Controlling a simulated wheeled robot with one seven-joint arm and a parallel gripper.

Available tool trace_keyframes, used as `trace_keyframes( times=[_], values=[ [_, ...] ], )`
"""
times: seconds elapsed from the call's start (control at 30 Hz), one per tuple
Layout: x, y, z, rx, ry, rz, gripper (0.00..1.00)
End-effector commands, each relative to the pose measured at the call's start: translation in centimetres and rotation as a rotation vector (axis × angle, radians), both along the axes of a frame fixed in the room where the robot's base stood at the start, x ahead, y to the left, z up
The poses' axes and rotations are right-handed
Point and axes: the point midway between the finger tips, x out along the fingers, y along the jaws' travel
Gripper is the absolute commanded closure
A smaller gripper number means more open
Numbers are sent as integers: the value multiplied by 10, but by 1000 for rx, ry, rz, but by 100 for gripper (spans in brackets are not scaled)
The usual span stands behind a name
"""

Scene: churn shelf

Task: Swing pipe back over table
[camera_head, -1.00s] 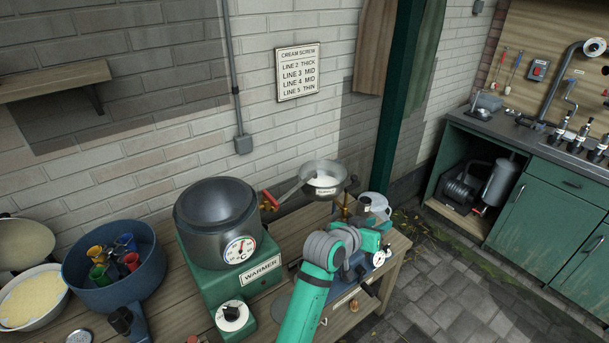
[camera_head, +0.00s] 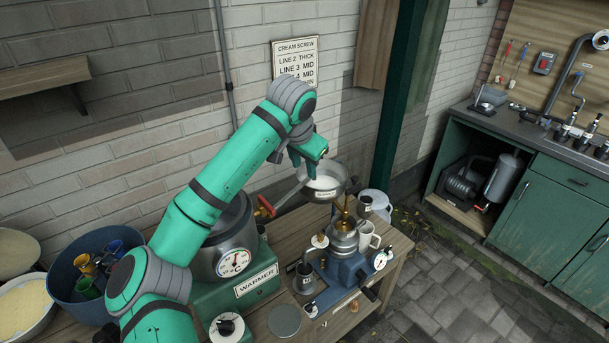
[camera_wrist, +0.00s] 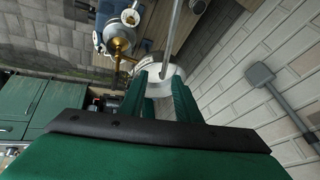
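The grey pipe (camera_head: 289,194) runs from a red-handled valve (camera_head: 265,207) by the warmer up to the rim of a metal bowl (camera_head: 325,187) holding something white. My gripper (camera_head: 313,178) is above the bowl's back-left rim, close to the pipe's far end. In the wrist view, the pipe (camera_wrist: 173,35) comes down from the top towards the fingertips of my gripper (camera_wrist: 158,74). Its two green fingers stand apart with a gap between them. I cannot tell whether the pipe's end lies between the fingers or just beyond them.
The warmer (camera_head: 255,283) stands left of the separator (camera_head: 343,262) on the wooden table (camera_head: 395,258). A white mug (camera_head: 368,236) stands beside the separator. A blue tub (camera_head: 75,290) with coloured cups is at left. The brick wall (camera_head: 170,110) is close behind.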

Motion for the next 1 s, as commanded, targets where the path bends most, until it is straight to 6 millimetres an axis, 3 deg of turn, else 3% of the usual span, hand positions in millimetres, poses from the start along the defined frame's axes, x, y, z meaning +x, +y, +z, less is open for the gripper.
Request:
trace_keyframes(
  times=[0.13,0.27,0.5,0.7,1.0],
  values=[
    [-2,7,7,34,14,8,70],
    [2,3,-1,37,16,5,70],
    [20,-6,-37,35,16,-4,70],
    [34,-2,-66,36,15,4,70],
    [45,1,-87,35,13,8,70]
  ],
)
